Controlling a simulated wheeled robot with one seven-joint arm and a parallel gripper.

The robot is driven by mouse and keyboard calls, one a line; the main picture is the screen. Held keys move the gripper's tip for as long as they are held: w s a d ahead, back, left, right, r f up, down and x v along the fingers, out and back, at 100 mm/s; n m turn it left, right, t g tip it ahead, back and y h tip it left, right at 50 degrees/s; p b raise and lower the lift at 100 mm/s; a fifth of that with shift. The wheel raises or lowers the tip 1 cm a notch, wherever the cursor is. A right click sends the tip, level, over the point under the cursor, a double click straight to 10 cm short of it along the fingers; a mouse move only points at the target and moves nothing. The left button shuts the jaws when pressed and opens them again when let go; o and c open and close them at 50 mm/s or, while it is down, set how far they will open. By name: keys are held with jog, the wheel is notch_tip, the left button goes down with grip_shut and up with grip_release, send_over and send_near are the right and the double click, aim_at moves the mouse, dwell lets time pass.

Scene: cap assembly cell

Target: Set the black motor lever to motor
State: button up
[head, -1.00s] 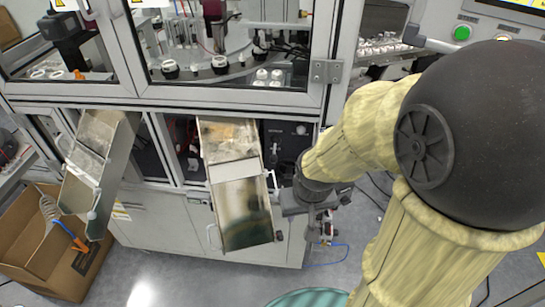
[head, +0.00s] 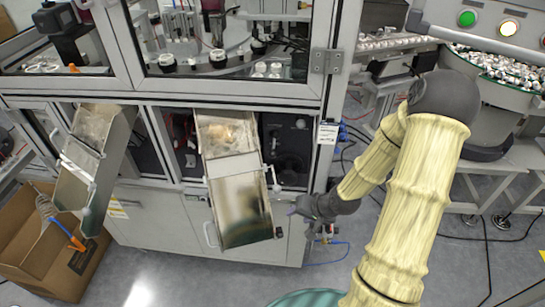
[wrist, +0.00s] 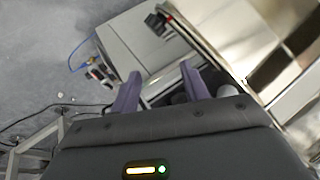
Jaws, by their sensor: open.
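The black panel (head: 289,140) sits in the cabinet's lower opening, right of the middle steel chute. Small knobs and a dark round part show on it. I cannot pick out the black motor lever or its setting with certainty. My gripper (head: 297,209) is below the panel, near the cabinet's lower right corner and right of the chute. In the wrist view my gripper (wrist: 160,90) is open, with two purple fingers apart and nothing held between them. The lever is not clearly visible in the wrist view.
The middle steel chute (head: 241,200) juts out close left of my gripper. A second chute (head: 90,165) and a cardboard box (head: 40,250) are farther left. Fittings with a blue hose (head: 335,246) are at the cabinet's right corner. A parts bowl (head: 505,95) is at the right.

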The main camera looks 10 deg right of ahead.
aim_at(275, 156)
jog(key=w+d+r+m+t+y+b, duration=0.2)
jog(key=w+d+r+m+t+y, duration=0.1)
jog(key=m+t, duration=0.7)
notch_tip(275, 156, up, 2)
jog(key=w+t+y, duration=0.1)
jog(key=w, duration=0.1)
jog(key=shift+w+d+t, duration=0.3)
jog(key=shift+d, duration=0.1)
jog(key=shift+r, duration=0.1)
jog(key=p+x, duration=0.3)
jog(key=x, duration=1.4)
jog(key=shift+w+a, duration=0.1)
jog(key=shift+a, duration=0.2)
grip_shut()
